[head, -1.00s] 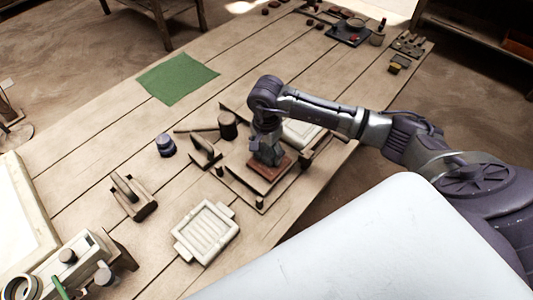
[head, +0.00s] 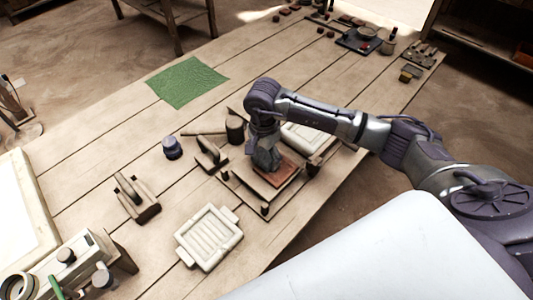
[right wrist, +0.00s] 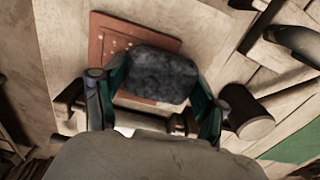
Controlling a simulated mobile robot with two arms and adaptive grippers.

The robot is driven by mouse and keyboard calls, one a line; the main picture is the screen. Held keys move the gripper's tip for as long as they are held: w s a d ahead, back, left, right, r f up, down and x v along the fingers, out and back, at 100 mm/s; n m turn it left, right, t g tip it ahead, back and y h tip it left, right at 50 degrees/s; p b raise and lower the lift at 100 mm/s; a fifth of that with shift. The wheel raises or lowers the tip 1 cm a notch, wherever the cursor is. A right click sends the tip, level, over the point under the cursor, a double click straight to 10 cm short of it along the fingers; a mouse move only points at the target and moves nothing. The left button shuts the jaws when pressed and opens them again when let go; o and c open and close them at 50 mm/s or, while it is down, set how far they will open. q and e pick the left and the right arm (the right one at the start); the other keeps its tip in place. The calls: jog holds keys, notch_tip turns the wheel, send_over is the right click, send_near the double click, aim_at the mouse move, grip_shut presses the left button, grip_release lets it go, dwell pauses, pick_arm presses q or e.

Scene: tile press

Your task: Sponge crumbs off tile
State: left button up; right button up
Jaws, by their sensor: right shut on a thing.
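The reddish-brown tile (head: 284,173) lies flat on a wooden board (head: 262,188) in the head view. In the right wrist view the tile (right wrist: 106,62) shows behind the sponge, with small pale crumbs (right wrist: 119,45) on its exposed part and a few near its lower edge. My right gripper (head: 266,160) is shut on the dark grey sponge (right wrist: 160,76), one finger at each side. It is over the tile's left part. I cannot tell whether the sponge touches the tile. The sponge hides part of the tile. My left gripper is not in view.
Short dark posts stand at the board's corners. A wooden mallet (head: 235,130), a handled block (head: 211,154) and a dark blue jar (head: 172,148) stand to the left. A pale ribbed tray (head: 209,237) lies in front. A green cloth (head: 187,82) lies behind, with bare planks around it.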

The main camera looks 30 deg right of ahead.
aim_at(269, 163)
jog(key=shift+s+a, duration=0.4)
jog(key=shift+a, duration=0.3)
jog(key=shift+s+d, duration=0.25)
jog(key=shift+s, duration=0.3)
jog(key=shift+s+d, duration=0.4)
jog(key=shift+s, duration=0.15)
jog(key=shift+w+d+b, duration=0.3)
jog(key=shift+d+b, duration=0.15)
jog(key=shift+d, duration=0.15)
jog(key=shift+w+d+b, duration=0.3)
jog(key=shift+d+b, duration=0.1)
jog(key=shift+d, duration=0.2)
jog(key=shift+w+a+b, duration=0.35)
jog(key=shift+w+b, duration=0.15)
jog(key=shift+w, duration=0.05)
jog(key=shift+w+a+b, duration=0.3)
jog(key=shift+w+b, duration=0.15)
jog(key=shift+w, duration=0.1)
jog(key=shift+s+a, duration=0.2)
jog(key=shift+s, duration=0.35)
jog(key=shift+s+a, duration=0.15)
jog(key=shift+s, duration=0.35)
jog(key=shift+r, duration=0.1)
